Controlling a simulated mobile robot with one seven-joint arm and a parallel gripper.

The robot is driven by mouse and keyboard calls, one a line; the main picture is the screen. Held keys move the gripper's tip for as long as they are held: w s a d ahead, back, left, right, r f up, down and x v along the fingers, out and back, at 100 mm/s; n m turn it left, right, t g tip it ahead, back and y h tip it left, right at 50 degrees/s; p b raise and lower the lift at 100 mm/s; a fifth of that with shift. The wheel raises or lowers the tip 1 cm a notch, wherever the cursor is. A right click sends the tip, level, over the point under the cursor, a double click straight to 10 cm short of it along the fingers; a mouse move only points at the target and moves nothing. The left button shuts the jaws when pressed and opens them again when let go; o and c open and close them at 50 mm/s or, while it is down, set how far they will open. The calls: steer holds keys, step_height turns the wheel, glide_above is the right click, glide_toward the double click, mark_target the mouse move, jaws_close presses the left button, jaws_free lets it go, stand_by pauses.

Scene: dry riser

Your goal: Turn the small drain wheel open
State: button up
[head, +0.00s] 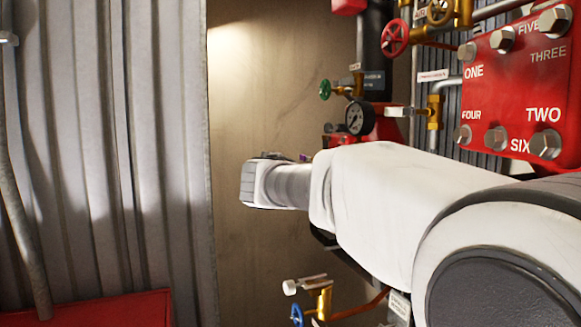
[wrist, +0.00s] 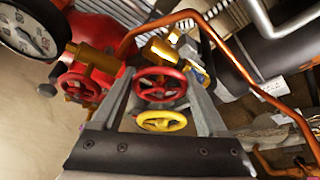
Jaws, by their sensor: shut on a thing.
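In the wrist view my gripper (wrist: 161,76) has its two fingers on either side of a small red wheel (wrist: 160,88), and it is shut on that wheel. The wheel sits in front of a brass valve body (wrist: 160,50). A yellow wheel (wrist: 161,121) shows just below it, between the fingers and nearer to the palm. A second red wheel (wrist: 80,88) is on another brass valve to the left, outside the fingers. No label that marks the drain wheel is readable. In the head view my arm hides the gripper and the held wheel.
A copper pipe (wrist: 127,42) bends close past the fingers, and a pressure gauge (wrist: 28,35) is at upper left. In the head view a green wheel (head: 325,90), a blue wheel (head: 297,315) and a red bolted plate (head: 510,85) surround my arm. The beige wall (head: 265,90) is bare.

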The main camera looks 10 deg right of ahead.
steer(key=n+g+p, duration=0.1)
steer(key=p, duration=0.1)
steer(key=n+g+p, duration=0.1)
steer(key=n+p, duration=0.1)
steer(key=p, duration=0.1)
steer(key=shift+r+y, duration=0.2)
steer(key=shift+y, duration=0.1)
steer(key=n+g, duration=0.1)
steer(key=n+g+p, duration=0.1)
steer(key=n, duration=0.1)
steer(key=shift+f, duration=0.25)
steer(key=n+g, duration=0.2)
steer(key=shift+n, duration=0.4)
steer(key=n+g+h, duration=0.1)
steer(key=n, duration=0.1)
steer(key=shift+n+g, duration=0.3)
steer(key=n+g+h, duration=0.1)
steer(key=n+g, duration=0.1)
steer(key=n, duration=0.2)
steer(key=o, duration=1.3)
